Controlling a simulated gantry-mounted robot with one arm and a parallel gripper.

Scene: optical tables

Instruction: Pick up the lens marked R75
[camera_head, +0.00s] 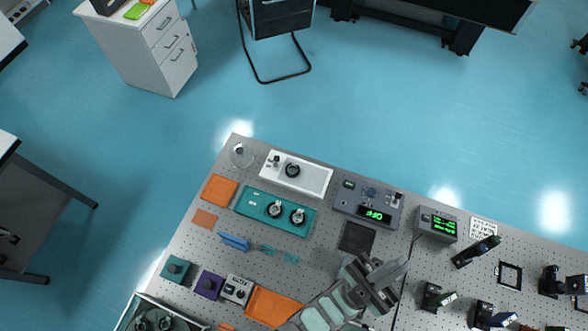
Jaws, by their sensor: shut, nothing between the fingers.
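No marking R75 can be read in the head view, so I cannot tell which item is that lens. Two round dark mounts, a left one (274,209) and a right one (297,217), sit on a teal tray (250,198). Another round dark mount (292,170) sits on a white tray (316,180) behind it. A clear round disc (241,153) lies at the table's far left corner. My gripper (388,272) is shut and empty, over the table in front of a dark square plate (357,237). It hides part of the table beneath it.
The perforated optical table (210,250) carries a grey device with a green display (375,215), another display box (436,225), and several black optic mounts at right. Orange, purple and teal pieces lie at left. A tray with round items (153,318) is at bottom left.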

